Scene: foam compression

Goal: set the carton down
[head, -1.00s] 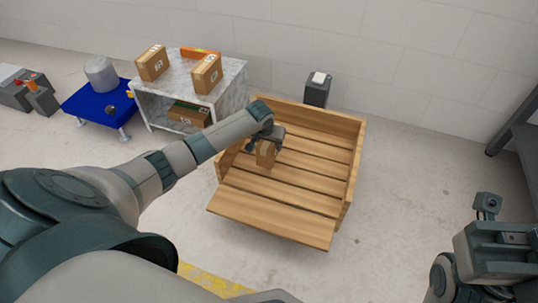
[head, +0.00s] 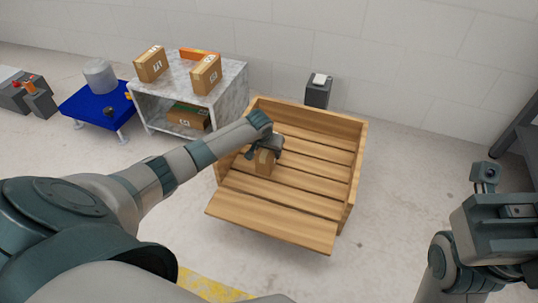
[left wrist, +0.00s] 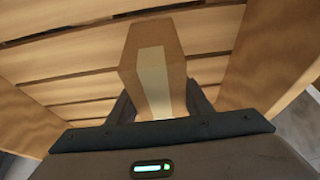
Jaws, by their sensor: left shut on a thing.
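A small brown carton (head: 264,162) is between the fingers of my left gripper (head: 265,153), inside the slatted wooden crate (head: 270,221). In the left wrist view the carton (left wrist: 152,52) stands between the two dark fingers, with a pale strip along its face and the crate's slats beyond it. My left gripper (left wrist: 160,103) is shut on it. I cannot tell whether the carton's underside touches the slats. My right gripper (head: 487,178) is at the right edge, away from the crate; its fingers are not clear.
A marbled table (head: 228,90) with several cartons stands behind and left of the crate. A blue platform (head: 92,104) with a grey cylinder is further left. A dark bin (head: 318,92) is behind the crate. The crate's right side has bare slats.

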